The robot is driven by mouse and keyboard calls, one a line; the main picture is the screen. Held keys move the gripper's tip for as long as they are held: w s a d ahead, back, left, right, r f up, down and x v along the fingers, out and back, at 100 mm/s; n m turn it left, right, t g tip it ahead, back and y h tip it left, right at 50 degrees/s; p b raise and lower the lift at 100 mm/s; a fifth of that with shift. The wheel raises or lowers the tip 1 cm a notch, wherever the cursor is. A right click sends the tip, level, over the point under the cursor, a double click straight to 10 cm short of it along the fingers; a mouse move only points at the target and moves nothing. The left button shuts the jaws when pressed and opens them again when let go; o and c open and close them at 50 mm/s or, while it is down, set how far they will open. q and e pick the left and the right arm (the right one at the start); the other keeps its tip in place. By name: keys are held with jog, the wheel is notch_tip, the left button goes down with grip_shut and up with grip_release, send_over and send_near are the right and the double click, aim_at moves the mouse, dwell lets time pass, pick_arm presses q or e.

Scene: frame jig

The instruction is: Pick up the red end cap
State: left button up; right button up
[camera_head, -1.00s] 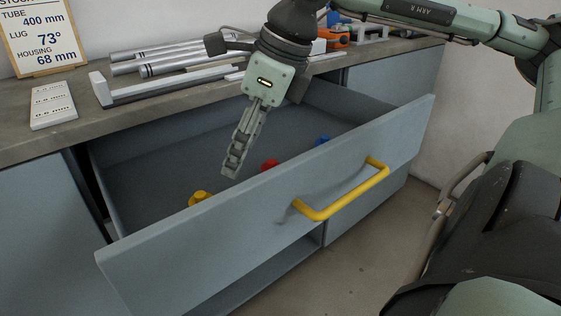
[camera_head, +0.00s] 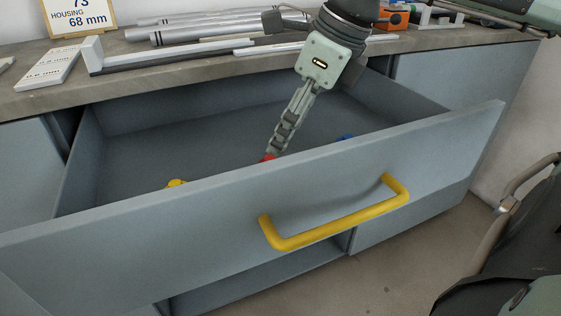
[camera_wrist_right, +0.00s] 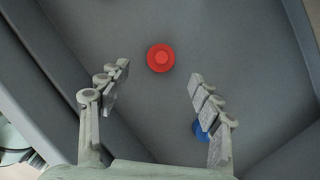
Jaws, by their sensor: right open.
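The red end cap (camera_wrist_right: 161,58) lies on the drawer floor in the right wrist view, ahead of and between the spread fingers. In the head view only a bit of the red end cap (camera_head: 268,158) shows, at the tip of my right gripper and partly hidden by the drawer front. My right gripper (camera_head: 274,148) reaches down into the open drawer. It is open and empty in the right wrist view (camera_wrist_right: 158,88). My left gripper is not in view.
The open drawer (camera_head: 330,190) has a high front with a yellow handle (camera_head: 335,225). A yellow cap (camera_head: 176,183) and a blue cap (camera_wrist_right: 201,130) lie inside; the blue one is by the right finger. Tubes (camera_head: 190,36) lie on the counter (camera_head: 110,66).

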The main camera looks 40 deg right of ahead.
aim_at(271, 157)
jog(key=shift+x, duration=3.8)
jog(key=shift+w+r, duration=0.1)
jog(key=shift+w, duration=0.05)
jog(key=c, duration=0.8)
